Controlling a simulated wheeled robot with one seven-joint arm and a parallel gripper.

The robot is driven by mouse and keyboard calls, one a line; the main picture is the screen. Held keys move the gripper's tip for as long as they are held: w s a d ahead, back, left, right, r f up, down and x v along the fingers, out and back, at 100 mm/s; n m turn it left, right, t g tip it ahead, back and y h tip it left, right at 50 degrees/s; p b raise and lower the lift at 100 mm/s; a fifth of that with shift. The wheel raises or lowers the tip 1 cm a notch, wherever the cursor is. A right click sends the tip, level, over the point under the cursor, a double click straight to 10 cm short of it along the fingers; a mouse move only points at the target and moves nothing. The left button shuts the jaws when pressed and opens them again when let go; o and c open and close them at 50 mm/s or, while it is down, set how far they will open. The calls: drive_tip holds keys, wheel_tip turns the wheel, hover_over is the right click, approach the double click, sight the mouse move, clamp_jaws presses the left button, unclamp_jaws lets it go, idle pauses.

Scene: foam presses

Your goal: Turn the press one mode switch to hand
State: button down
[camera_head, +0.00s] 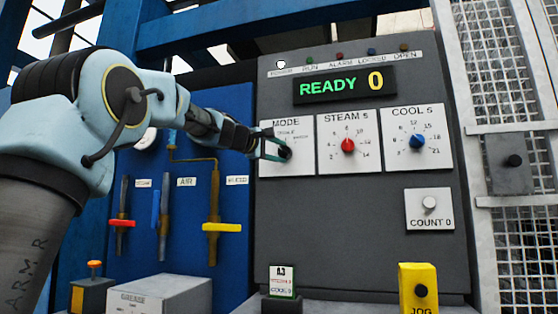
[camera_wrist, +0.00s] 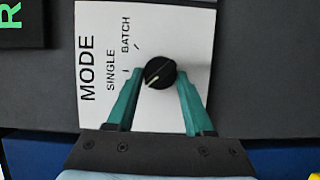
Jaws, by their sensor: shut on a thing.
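The mode switch is a round black knob (camera_wrist: 160,74) on a white plate marked MODE (camera_wrist: 88,20). The labels SINGLE and BATCH show in the wrist view; no HAND label can be read, and the left finger covers part of the plate. A pale line on the knob slants toward the lower left of the wrist view, away from BATCH. My gripper (camera_wrist: 160,78) has its teal fingers on both sides of the knob and is shut on it. In the head view, my gripper (camera_head: 278,152) reaches the MODE plate (camera_head: 268,165) from the left.
The STEAM dial (camera_head: 347,145) and COOL dial (camera_head: 417,141) sit right of the MODE plate. The display (camera_head: 345,85) above reads READY 0. Valves with red and yellow handles (camera_head: 222,227) stand on the blue panel. A yellow JOG box (camera_head: 418,280) is lower right.

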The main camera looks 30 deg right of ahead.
drive_tip(key=shift+f+n, duration=0.1)
drive_tip(key=shift+n, duration=0.2)
drive_tip(key=shift+c, duration=1.4)
unclamp_jaws()
drive_tip(key=shift+a, duration=0.1)
drive_tip(key=b+v, duration=0.4)
drive_tip(key=v, duration=0.6)
drive_tip(key=shift+s+a, duration=0.15)
drive_tip(key=shift+a, duration=0.1)
drive_tip(key=shift+f, duration=0.2)
